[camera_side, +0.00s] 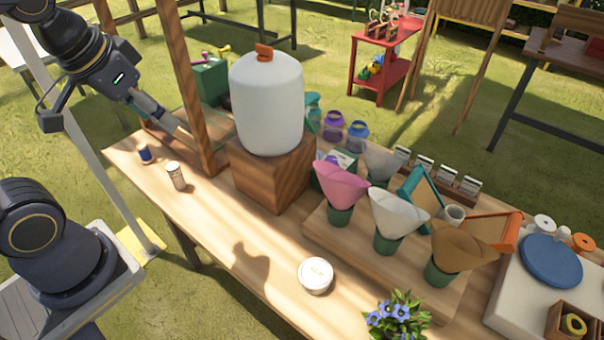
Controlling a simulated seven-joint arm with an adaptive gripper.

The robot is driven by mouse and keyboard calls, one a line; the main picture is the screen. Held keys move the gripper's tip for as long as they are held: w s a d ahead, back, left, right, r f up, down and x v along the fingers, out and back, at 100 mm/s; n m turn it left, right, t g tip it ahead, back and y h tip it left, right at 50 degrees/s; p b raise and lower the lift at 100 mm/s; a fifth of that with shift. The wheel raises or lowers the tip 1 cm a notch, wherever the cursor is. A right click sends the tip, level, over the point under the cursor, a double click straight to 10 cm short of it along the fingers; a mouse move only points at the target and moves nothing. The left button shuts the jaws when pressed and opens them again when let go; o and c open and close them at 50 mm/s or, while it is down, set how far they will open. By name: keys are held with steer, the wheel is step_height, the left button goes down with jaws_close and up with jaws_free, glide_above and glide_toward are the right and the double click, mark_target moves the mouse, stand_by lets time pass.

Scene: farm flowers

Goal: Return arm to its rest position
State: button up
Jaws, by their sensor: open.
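My arm reaches in from the upper left. My gripper (168,120) points down and to the right beside a wooden post (190,85) at the left end of the table. Its grey fingers are seen from the side and partly overlap the post area, so the gap between them is hard to make out. I see nothing held in it. It is above and beyond a small blue-and-white jar (145,153) and a pale shaker (176,175).
A white tank (267,100) stands on a wooden block (275,172) right of the post. Pink, white and brown paper cones in green holders stand on a raised board (340,237). A round tin (316,275) and blue flowers (397,315) sit near the front. The left-centre tabletop is clear.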

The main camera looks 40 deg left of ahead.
steer(key=shift+s+d+r+m+t, duration=0.15)
steer(key=shift+s+d+r, duration=0.05)
steer(key=shift+s+d, duration=0.25)
steer(key=shift+s+d+r+m+t, duration=0.15)
steer(key=shift+s+d, duration=0.2)
steer(key=shift+s, duration=0.2)
